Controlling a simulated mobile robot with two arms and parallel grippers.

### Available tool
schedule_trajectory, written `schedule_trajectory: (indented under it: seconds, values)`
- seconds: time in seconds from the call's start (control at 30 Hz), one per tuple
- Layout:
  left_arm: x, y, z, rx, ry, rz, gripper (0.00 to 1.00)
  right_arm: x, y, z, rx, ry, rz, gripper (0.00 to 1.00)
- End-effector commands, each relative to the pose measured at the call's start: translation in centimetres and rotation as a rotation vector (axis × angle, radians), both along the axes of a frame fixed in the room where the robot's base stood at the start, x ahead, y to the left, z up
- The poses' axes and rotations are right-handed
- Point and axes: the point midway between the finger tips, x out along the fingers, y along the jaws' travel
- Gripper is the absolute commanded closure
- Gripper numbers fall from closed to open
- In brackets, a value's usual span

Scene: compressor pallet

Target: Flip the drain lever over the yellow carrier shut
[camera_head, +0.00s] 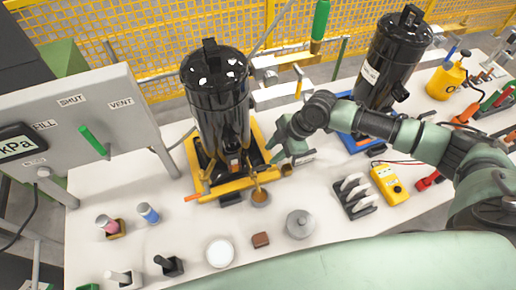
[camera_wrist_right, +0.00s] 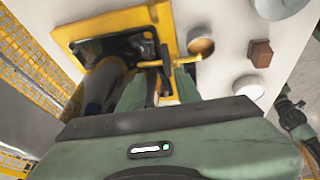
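The yellow carrier (camera_head: 262,140) holds a tall black compressor (camera_head: 216,95) left of centre in the head view. The carrier's frame also shows at the top of the right wrist view (camera_wrist_right: 95,27). A brass-yellow drain lever (camera_head: 257,184) sits low at the carrier's front, above a small cup (camera_head: 260,199). In the right wrist view the lever (camera_wrist_right: 186,60) lies crosswise just beyond my fingertips. My right gripper (camera_head: 280,160) points down close to the carrier's front right corner. Its fingers (camera_wrist_right: 163,78) look parted; contact with the lever is unclear. My left gripper is not in view.
A second black compressor (camera_head: 394,60) stands on a blue carrier (camera_head: 352,142) to the right. A grey lidded pot (camera_head: 300,224), a brown block (camera_head: 260,240) and a white disc (camera_head: 220,253) stand in front. A grey panel (camera_head: 80,125) stands left.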

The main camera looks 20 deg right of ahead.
Motion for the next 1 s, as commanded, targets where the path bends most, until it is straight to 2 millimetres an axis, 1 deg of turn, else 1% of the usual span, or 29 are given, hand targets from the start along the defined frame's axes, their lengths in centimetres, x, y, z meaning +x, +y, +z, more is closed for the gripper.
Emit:
schedule_trajectory:
  seconds: [0.07, 0.1, 0.17, 0.2, 0.3, 0.4, 0.47, 0.53, 0.6, 0.7, 0.77, 0.87, 0.9, 0.97, 1.0]
  values:
    - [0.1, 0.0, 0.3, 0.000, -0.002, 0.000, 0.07, 0.1, 0.2, -0.5, 0.000, 0.004, 0.000, 0.67]
    - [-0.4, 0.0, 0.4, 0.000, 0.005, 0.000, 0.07, 0.1, 0.4, -0.9, 0.001, 0.004, 0.001, 0.67]
    - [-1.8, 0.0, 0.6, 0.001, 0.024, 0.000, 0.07, 0.3, 0.8, -1.7, 0.001, 0.004, 0.000, 0.67]
    - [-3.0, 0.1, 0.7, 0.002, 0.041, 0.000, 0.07, 0.4, 1.1, -2.3, 0.001, 0.005, 0.001, 0.67]
    - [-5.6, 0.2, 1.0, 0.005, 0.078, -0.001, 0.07, 0.8, 1.7, -3.8, 0.000, 0.005, -0.001, 0.67]
    - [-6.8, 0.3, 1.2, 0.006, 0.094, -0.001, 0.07, 1.0, 2.2, -5.1, 0.000, 0.003, 0.000, 0.67]
    - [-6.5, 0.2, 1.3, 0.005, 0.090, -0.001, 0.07, 1.2, 2.5, -5.8, 0.001, 0.003, -0.001, 0.67]
    - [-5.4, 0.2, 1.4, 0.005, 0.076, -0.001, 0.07, 1.3, 2.7, -6.4, 0.001, 0.003, -0.001, 0.67]
    - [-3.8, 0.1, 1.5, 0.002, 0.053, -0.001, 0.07, 1.4, 2.8, -6.7, 0.000, 0.001, -0.001, 0.67]
    - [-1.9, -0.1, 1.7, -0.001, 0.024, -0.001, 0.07, 1.4, 2.9, -7.0, 0.000, 0.001, 0.000, 0.67]
    - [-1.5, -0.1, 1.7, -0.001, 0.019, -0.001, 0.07, 1.4, 2.9, -7.0, 0.000, 0.001, 0.000, 0.67]
    - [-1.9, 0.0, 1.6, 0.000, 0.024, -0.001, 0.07, 1.4, 2.9, -7.0, 0.000, 0.001, 0.000, 0.67]
    - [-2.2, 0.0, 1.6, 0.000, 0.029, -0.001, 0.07, 1.4, 2.9, -7.0, 0.000, 0.001, 0.000, 0.72]
    - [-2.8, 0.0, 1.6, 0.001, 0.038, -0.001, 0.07, 1.4, 2.9, -7.0, 0.000, 0.001, -0.001, 0.89]
    - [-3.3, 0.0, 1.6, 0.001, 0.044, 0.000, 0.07, 1.4, 2.9, -7.0, 0.000, 0.001, -0.001, 1.00]
